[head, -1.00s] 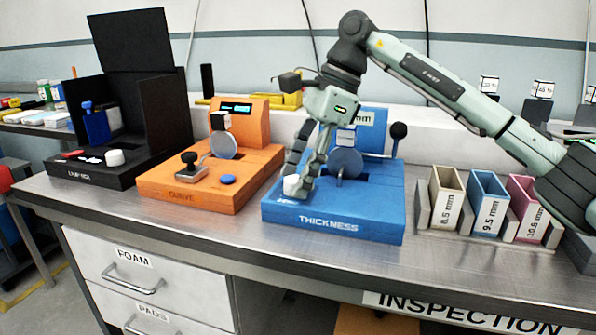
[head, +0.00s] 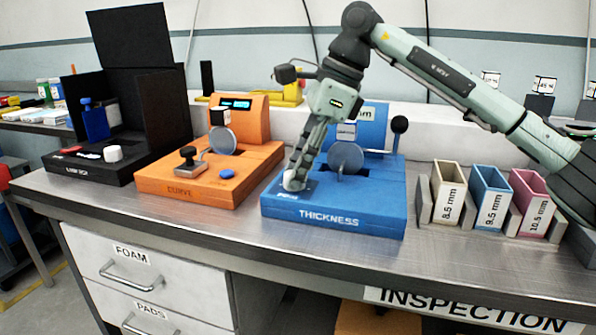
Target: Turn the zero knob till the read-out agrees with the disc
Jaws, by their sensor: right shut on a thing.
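The blue THICKNESS station (head: 335,215) stands in the middle of the bench. A grey disc (head: 345,157) stands upright in it. The white zero knob (head: 293,184) is at the station's front left corner. My right gripper (head: 297,178) points down and is shut on the knob, its fingers hiding part of it. My left gripper is not in view.
The orange CURVE station (head: 205,180) and a black lamp box (head: 95,165) stand to the left. Bins marked 8.5 mm (head: 447,192), 9.5 mm (head: 490,200) and 10.5 mm (head: 530,203) stand to the right. The bench strip in front (head: 300,247) is clear.

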